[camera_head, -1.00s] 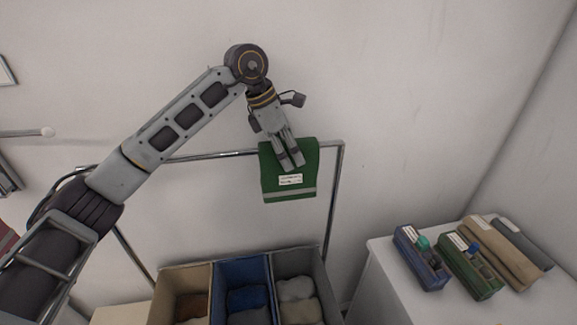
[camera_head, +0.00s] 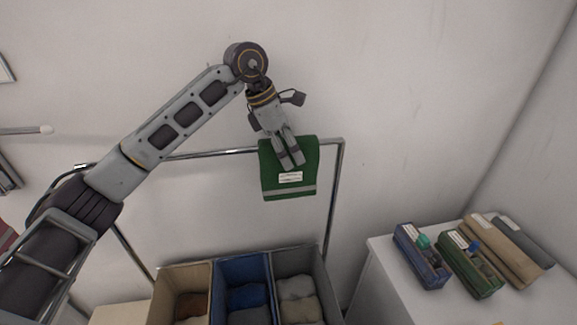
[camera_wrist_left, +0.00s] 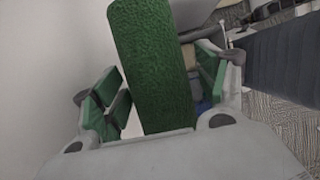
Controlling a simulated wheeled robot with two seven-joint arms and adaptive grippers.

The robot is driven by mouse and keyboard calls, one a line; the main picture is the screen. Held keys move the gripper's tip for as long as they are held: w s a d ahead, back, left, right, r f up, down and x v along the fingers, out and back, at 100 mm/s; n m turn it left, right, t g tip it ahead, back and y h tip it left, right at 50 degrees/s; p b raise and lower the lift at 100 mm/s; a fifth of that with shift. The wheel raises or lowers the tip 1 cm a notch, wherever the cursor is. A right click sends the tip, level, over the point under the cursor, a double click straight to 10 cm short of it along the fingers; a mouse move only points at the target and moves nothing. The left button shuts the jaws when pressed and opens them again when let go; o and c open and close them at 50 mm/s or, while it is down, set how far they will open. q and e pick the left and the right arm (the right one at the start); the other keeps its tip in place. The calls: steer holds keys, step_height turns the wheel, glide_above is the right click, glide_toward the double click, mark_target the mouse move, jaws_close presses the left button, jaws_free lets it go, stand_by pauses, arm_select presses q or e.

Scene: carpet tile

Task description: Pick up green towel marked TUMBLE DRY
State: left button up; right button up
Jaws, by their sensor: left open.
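A green towel (camera_head: 280,190) hangs over the right end of a metal rail. It has a pale stripe near its lower edge and a white label (camera_head: 290,177), whose text is too small to read. My left gripper (camera_head: 295,165) points down at the towel, its fingers overlapping the upper part in the head view. In the left wrist view the towel (camera_wrist_left: 152,50) stands between the two spread fingers of the left gripper (camera_wrist_left: 158,88), with a gap visible beside it. The left gripper is open. My right gripper is not in view.
The metal rail (camera_head: 333,205) stands near the pale wall. Below it are a tan bin (camera_head: 168,285), a blue bin (camera_head: 240,267) and a grey bin (camera_head: 298,258) with folded cloths. A white cabinet (camera_head: 385,290) at right holds a blue box (camera_head: 408,245), green box (camera_head: 465,270) and folded cloths.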

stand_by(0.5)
arm_select(q)
steer(key=c, duration=1.6)
steer(key=shift+r, duration=0.15)
